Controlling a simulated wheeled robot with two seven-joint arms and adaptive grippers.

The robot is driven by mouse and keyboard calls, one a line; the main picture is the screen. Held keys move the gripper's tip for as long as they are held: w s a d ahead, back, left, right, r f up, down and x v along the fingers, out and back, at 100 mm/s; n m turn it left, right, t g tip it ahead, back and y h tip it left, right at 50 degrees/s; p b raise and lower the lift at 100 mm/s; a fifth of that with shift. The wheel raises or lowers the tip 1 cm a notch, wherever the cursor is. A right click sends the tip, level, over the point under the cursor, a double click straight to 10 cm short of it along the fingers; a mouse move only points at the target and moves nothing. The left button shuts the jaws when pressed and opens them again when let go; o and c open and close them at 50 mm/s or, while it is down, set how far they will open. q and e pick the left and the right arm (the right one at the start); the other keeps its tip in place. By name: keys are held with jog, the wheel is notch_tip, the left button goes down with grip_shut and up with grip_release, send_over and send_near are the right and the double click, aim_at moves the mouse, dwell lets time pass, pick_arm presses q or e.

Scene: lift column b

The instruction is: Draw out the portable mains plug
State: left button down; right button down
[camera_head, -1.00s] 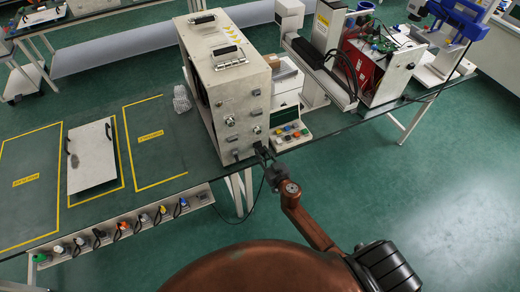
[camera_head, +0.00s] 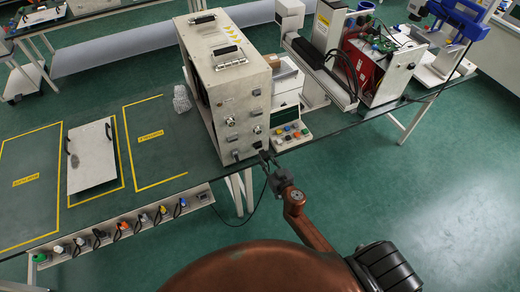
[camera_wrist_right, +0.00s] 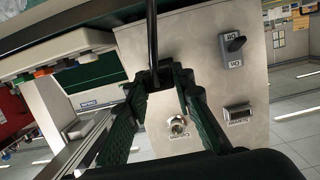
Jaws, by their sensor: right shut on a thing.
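The pale metal cabinet (camera_head: 235,95) stands on the green bench, its connector panel facing right and toward me. My right gripper (camera_head: 266,158) is beside the lower right edge of this panel. In the right wrist view its dark green fingers (camera_wrist_right: 163,77) are closed together at the tips on the mains plug, which they mostly hide. A black cable (camera_wrist_right: 152,38) runs from the fingertips to the top of that view. In the head view the cable (camera_head: 264,190) hangs in a loop below the bench edge. I cannot tell whether the plug touches the panel. My left gripper is out of view.
A button box (camera_head: 290,132) stands right of the cabinet. A strip of coloured connectors (camera_head: 118,232) lines the bench front. The floor at right is clear.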

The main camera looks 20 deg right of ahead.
aim_at(267, 162)
jog(key=shift+s, duration=1.9)
